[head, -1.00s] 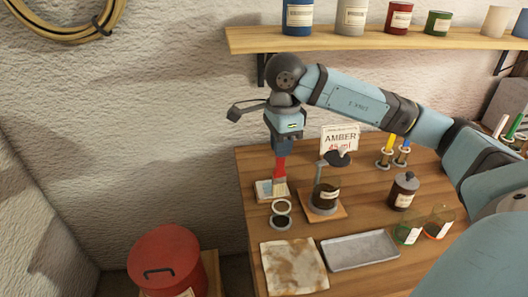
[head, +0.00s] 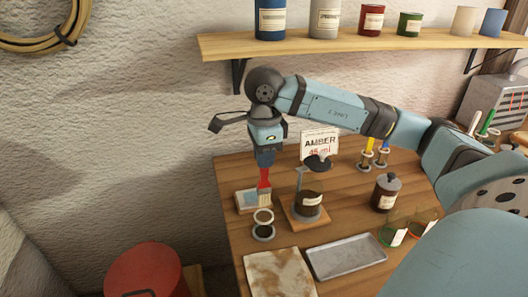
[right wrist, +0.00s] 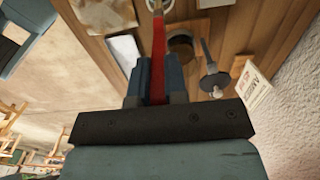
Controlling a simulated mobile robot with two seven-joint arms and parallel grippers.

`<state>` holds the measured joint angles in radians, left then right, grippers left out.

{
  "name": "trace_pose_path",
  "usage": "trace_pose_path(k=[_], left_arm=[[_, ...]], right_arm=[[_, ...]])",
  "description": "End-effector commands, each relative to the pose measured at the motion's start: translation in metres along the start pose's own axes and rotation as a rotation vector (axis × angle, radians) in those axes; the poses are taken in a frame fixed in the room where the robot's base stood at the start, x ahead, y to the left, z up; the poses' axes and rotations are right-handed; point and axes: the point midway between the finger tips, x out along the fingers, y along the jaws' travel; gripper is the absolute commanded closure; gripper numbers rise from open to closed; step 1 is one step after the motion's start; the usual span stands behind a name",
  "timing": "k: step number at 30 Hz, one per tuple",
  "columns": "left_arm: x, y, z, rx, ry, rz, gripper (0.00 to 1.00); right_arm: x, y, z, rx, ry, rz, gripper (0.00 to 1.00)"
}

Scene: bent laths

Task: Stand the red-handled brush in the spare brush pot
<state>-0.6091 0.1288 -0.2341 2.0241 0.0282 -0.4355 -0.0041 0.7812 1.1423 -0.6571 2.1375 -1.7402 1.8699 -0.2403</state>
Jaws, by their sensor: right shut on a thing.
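My right gripper (head: 265,162) is shut on the red-handled brush (head: 264,180), which hangs bristles down and about upright. In the right wrist view the red handle (right wrist: 159,50) runs between the two fingers of the gripper (right wrist: 158,82). The spare brush pot (head: 263,232), an empty two-ring holder, stands on the table just below the bristles in the head view. The bristles look close above or behind its upper ring; I cannot tell the exact gap. The ring also shows at the top edge of the right wrist view (right wrist: 160,4). My left gripper is out of view.
A pale tile (head: 246,201) lies behind the brush. A dark jar on a wooden base (head: 309,212) stands close right, before the AMBER card (head: 318,145). A stained cloth (head: 280,275) and metal tray (head: 346,256) lie in front. Other pots hold yellow and blue brushes (head: 376,158).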

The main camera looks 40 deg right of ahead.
Motion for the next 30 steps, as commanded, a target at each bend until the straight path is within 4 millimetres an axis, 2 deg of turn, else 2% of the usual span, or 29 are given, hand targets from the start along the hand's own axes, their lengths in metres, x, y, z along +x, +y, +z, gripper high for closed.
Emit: trace_pose_path(k=[1, 18, 30], left_arm=[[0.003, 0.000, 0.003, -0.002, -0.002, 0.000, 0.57], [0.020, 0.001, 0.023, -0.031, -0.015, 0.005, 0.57], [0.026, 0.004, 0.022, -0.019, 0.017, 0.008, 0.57]], right_arm=[[0.007, 0.000, 0.000, 0.000, 0.001, 0.001, 1.00], [0.054, 0.000, 0.000, 0.000, 0.000, 0.000, 1.00], [0.079, 0.000, 0.000, 0.000, 0.001, 0.000, 1.00]])
